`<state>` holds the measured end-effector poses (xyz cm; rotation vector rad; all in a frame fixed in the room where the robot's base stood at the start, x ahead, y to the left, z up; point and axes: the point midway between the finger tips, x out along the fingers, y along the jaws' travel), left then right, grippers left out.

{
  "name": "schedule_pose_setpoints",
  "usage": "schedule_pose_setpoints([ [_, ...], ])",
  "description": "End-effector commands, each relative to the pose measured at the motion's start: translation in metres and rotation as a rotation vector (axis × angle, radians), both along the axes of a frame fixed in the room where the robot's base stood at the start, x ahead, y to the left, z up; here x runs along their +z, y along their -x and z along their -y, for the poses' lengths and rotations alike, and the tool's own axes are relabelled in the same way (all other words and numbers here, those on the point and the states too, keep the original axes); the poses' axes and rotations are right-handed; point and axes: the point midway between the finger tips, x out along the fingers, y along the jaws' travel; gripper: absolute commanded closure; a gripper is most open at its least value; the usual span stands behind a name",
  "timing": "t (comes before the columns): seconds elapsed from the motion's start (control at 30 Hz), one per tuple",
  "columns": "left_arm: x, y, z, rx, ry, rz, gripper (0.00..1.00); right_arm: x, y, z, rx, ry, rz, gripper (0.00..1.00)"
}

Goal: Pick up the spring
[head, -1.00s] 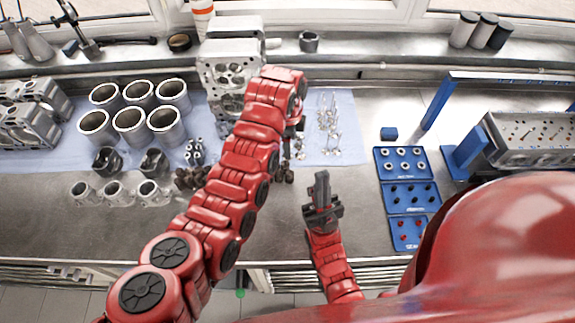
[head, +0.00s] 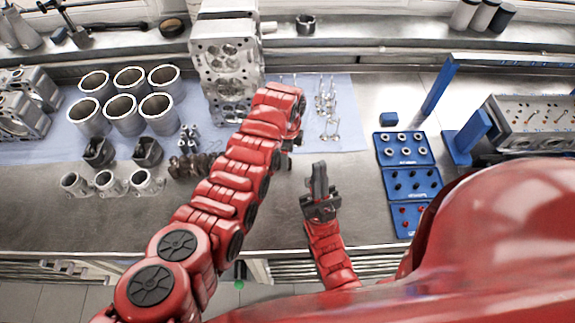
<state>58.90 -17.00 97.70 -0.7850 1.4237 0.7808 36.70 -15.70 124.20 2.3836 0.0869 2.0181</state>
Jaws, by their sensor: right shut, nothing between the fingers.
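I cannot single out a spring for certain; the small parts are too small to tell apart. Small silver parts (head: 190,138) stand on the blue cloth left of my left arm, and thin valve-like parts (head: 328,105) lie on the cloth to its right. My right gripper (head: 319,180) points away from me over the bare bench, its fingers shut and empty, left of the blue trays. My left arm reaches across the bench from the lower left. Its gripper (head: 288,152) is mostly hidden behind the arm's end, so its jaws do not show clearly.
Blue trays (head: 430,162) with small parts stand right of my right gripper. A cylinder head (head: 548,128) on a blue stand is at the right. Cylinder liners (head: 124,113), pistons (head: 147,152) and another head (head: 226,65) occupy the left and back. Bare bench (head: 355,215) lies around my right gripper.

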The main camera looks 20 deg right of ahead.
Motion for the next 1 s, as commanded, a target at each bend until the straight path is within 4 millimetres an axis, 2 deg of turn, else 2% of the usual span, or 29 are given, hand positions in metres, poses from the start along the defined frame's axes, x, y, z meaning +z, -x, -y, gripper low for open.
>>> schedule_pose_setpoints([
  [0.03,-0.015,0.001,-0.001,0.000,-0.004,-0.004,0.29,-0.011,0.000,0.000,0.000,0.000,0.000,1.00],
  [0.2,-0.043,0.001,0.000,-0.001,-0.002,-0.001,0.29,-0.031,0.000,0.000,0.000,0.000,0.000,1.00],
  [0.47,-0.043,0.000,0.000,0.000,0.000,0.000,0.29,-0.029,0.000,0.000,0.000,0.000,0.000,1.00],
  [0.87,-0.044,0.001,0.000,0.000,-0.001,-0.002,0.99,-0.030,0.000,0.000,0.000,0.000,0.000,1.00],
  [1.0,-0.044,0.001,0.000,0.000,-0.001,-0.002,1.00,-0.030,0.000,0.000,0.000,0.000,0.000,1.00],
])
